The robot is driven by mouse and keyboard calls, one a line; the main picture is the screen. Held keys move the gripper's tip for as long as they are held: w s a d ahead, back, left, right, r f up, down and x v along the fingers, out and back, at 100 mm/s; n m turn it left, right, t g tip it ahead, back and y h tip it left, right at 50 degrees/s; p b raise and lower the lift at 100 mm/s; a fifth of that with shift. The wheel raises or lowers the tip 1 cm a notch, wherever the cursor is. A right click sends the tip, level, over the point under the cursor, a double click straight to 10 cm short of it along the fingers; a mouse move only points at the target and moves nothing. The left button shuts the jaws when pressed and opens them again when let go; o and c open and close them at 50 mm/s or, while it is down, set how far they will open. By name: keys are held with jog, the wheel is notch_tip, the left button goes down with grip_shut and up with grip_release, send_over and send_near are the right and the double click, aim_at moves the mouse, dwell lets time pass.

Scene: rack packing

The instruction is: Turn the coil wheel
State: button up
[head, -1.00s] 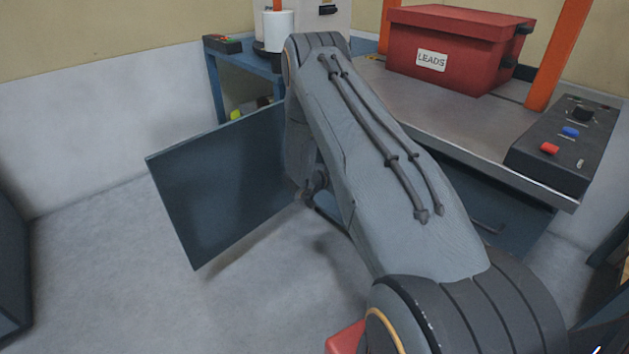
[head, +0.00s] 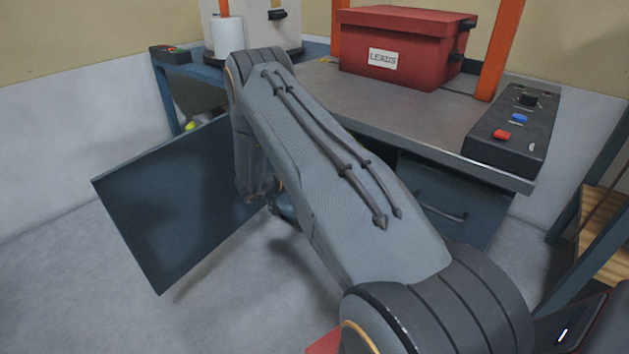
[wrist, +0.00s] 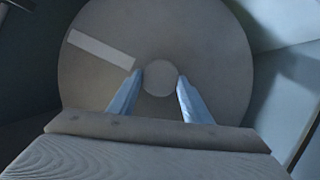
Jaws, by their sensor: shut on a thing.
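The coil wheel (wrist: 215,45) is a large grey disc that fills the middle of the wrist view. It has a pale stripe (wrist: 100,49) at its upper left and a round hub (wrist: 160,84) at its centre. My gripper (wrist: 160,76) has its two bluish fingers on either side of the hub, shut on it. In the head view the wheel and my gripper are hidden behind my arm and the dark panel.
A dark open panel (head: 160,215) stands out left of my arm. A shelf (head: 605,215) stands at right. Floor is clear at lower left.

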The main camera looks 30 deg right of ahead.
jog(key=shift+d, duration=0.1)
jog(key=o, duration=1.5)
jog(key=shift+p+v, duration=1.3)
jog(key=shift+v, duration=2.7)
jog(key=shift+f, duration=0.1)
